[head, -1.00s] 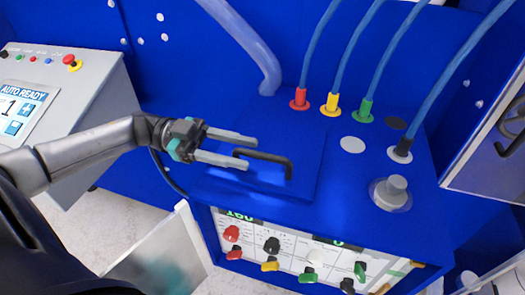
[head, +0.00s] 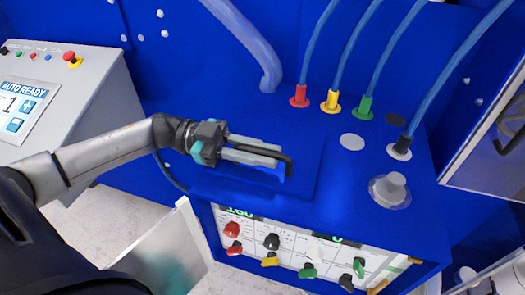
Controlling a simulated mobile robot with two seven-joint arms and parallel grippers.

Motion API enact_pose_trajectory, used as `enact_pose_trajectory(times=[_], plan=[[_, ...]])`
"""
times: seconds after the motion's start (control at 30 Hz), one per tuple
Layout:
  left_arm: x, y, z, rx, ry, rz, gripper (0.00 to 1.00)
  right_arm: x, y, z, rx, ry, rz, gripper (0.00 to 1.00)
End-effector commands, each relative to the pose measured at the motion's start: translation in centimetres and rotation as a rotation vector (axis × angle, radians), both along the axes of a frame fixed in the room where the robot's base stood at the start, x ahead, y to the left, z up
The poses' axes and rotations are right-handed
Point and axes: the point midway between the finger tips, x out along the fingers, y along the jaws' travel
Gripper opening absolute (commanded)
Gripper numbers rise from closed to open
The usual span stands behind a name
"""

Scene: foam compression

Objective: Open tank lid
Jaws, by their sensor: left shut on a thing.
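The tank lid (head: 305,178) is a blue panel lying flat, level with the top of the blue machine. A black bar handle (head: 288,160) stands on it. My left gripper (head: 284,161), with two grey fingers, reaches in from the left and is shut on the handle. The fingers hide part of the handle. My right gripper does not show.
Hoses run into red (head: 300,97), yellow (head: 331,103) and green (head: 364,107) fittings behind the lid, with a thick clear hose (head: 262,60) to their left. A grey knob (head: 391,188) stands at the right. A control console (head: 70,95) is at the left. Valves line the front panel (head: 290,250).

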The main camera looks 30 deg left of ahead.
Motion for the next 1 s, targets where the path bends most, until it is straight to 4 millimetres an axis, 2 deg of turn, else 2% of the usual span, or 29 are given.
enact_pose_trajectory(times=[0.1, 1.0], plan=[[0.05, 0.05, 0.02, 0.001, -0.001, 0.001, 0.00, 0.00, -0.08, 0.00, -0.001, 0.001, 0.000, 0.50], [0.06, 0.08, 0.07, 0.003, -0.004, 0.001, 0.00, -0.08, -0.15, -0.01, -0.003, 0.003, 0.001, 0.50]])
